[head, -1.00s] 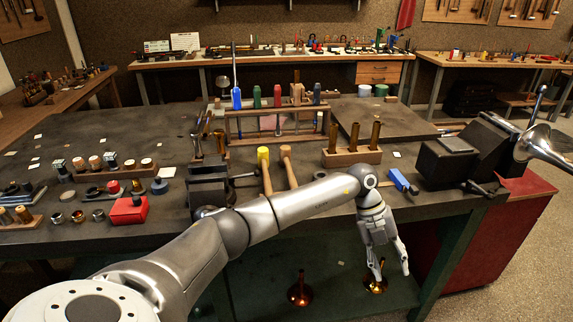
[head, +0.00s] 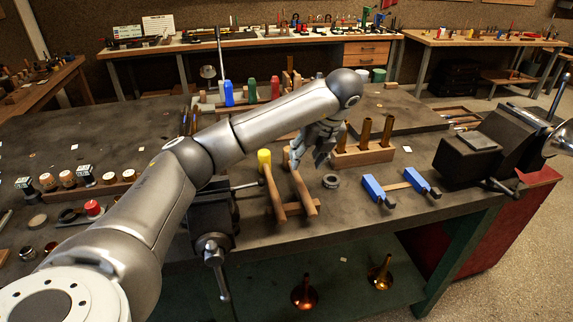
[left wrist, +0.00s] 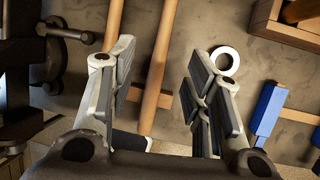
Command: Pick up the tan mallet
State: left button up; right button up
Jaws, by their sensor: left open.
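The tan mallet (head: 304,190) lies on a small wooden rest (head: 293,208) on the bench, its handle pointing toward me. My left gripper (head: 297,160) is above its far part and hides most of its head. In the left wrist view my left gripper (left wrist: 160,88) is open and empty. The tan handle (left wrist: 158,65) shows between its two fingers, nearer the left one; I cannot tell whether the fingertips reach down beside it. A yellow-headed mallet (head: 264,157) lies parallel, just left; its handle (left wrist: 113,24) is outside the left finger. My right gripper is not in view.
A dark vise (head: 212,215) stands left of the mallets. A metal ring (head: 331,181) and two blue clamps (head: 377,189) lie to the right. A wooden block with brass tubes (head: 362,156) stands behind the ring. Bottles in a rack (head: 251,90) are farther back.

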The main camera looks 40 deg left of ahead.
aim_at(299, 177)
pick_arm(q)
jog(key=x, duration=0.3)
jog(key=shift+d+f, duration=0.25)
jog(key=shift+d, duration=0.05)
jog(key=shift+a+f, duration=0.2)
jog(key=shift+f, duration=0.05)
jog(key=shift+a+f+p, duration=0.15)
jog(key=shift+f+p, duration=0.2)
jog(key=shift+p, duration=0.1)
jog(key=p+x, duration=0.1)
jog(key=x, duration=0.2)
jog(key=shift+a+f, duration=0.1)
jog(key=shift+f, duration=0.15)
jog(key=shift+w+a+f, duration=0.1)
jog(key=shift+a+f, duration=0.1)
jog(key=shift+f, duration=0.25)
jog(key=shift+r, duration=0.1)
grip_shut()
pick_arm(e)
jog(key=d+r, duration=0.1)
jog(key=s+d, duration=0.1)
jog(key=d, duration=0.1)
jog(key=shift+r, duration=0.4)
